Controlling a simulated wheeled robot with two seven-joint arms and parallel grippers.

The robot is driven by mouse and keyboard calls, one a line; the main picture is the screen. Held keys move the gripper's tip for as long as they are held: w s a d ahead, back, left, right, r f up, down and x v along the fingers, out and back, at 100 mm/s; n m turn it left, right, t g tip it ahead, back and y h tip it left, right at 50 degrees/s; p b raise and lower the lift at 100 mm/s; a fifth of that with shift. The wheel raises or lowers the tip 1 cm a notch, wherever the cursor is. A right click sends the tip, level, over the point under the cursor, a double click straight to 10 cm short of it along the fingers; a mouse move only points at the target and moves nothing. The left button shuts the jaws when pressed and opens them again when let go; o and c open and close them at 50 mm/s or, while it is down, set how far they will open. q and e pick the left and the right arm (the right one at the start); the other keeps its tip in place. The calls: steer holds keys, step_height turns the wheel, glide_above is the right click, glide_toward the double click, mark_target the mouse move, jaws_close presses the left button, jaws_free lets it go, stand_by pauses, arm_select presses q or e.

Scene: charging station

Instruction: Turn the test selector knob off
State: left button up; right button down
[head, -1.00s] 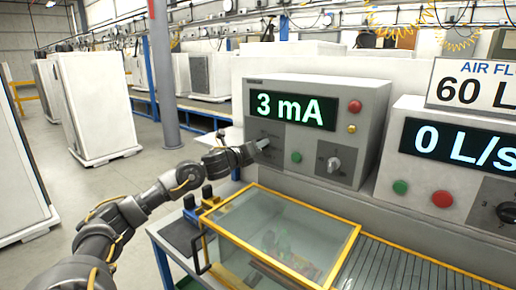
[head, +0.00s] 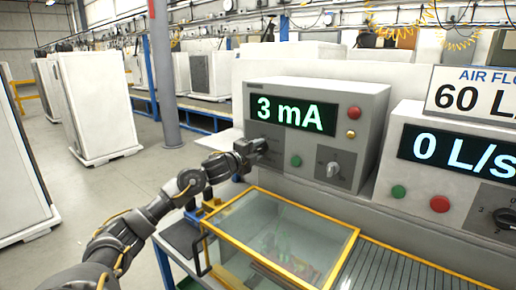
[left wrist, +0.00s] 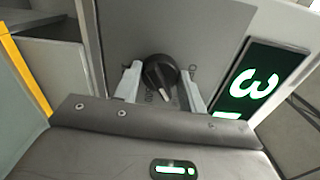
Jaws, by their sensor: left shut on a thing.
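A black selector knob (left wrist: 158,72) with a white pointer line sits on the grey panel of the instrument that reads 3 mA. In the left wrist view the pointer aims down and slightly right; the small markings around the knob are too blurred to read. My left gripper (left wrist: 160,84) has its two pale fingers on either side of this knob, shut on it. In the head view my left gripper (head: 259,147) is against the left part of the instrument face (head: 318,112) and hides the knob. My right gripper is not in view.
A second knob (head: 332,169), a green button (head: 296,161), a red button (head: 354,113) and a yellow one are on the same instrument. An airflow instrument (head: 455,150) is at the right.

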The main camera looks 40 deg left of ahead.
arm_select(q)
steer(key=n+p, duration=0.3)
steer(key=n, duration=0.2)
steer(key=shift+r+n, duration=0.1)
steer(key=shift+n, duration=0.2)
steer(key=n+p, duration=0.3)
steer(key=n, duration=0.1)
steer(key=shift+n+p, duration=0.4)
steer(key=shift+n, duration=0.3)
steer(key=shift+f, duration=0.2)
steer(key=o, duration=1)
